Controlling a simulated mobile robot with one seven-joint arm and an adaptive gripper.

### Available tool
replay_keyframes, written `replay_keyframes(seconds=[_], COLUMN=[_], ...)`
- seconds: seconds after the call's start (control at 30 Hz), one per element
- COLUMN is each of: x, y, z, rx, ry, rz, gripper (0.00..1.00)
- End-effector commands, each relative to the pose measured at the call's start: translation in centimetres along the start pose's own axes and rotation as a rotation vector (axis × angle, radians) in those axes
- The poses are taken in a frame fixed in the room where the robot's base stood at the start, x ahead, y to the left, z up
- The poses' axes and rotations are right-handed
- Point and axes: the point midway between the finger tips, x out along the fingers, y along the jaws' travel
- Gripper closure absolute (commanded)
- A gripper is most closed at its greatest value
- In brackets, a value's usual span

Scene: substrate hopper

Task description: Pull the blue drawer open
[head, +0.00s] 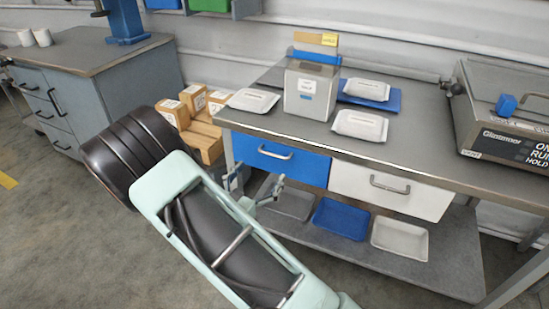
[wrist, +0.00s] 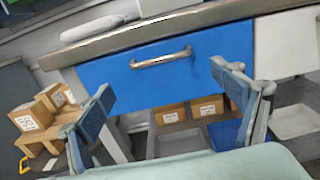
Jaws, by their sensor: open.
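The blue drawer (head: 281,159) is under the left part of the workbench top and looks shut, its front in line with the white drawer. Its metal bar handle (head: 275,152) is on the upper part of the front. In the wrist view the blue front (wrist: 170,70) fills the upper middle, with the handle (wrist: 161,59) whole and uncovered. My gripper (head: 256,190) is open and empty, in front of and below the drawer. In the wrist view its two fingers (wrist: 170,95) stand wide apart, left and right, with the handle above and between them. I see no contact.
A white drawer (head: 389,190) sits right of the blue one. Above is the bench top (head: 295,127) with a hopper box (head: 310,88) and white packets. The lower shelf (head: 440,262) holds trays. Cardboard boxes (head: 206,140) stand left of the bench.

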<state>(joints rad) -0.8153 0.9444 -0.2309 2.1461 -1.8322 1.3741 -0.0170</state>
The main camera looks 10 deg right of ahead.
Motion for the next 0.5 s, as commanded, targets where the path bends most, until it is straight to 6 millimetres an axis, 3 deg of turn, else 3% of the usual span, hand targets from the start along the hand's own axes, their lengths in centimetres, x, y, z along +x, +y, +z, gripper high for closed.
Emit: replay_keyframes(seconds=[0.3, 0.5], x=[6.2, 8.5], y=[-0.2, -0.2], z=[0.0, 0.0], rx=[0.004, 0.005], ry=[-0.002, -0.001], rz=[-0.006, -0.005], gripper=[0.13, 0.13])
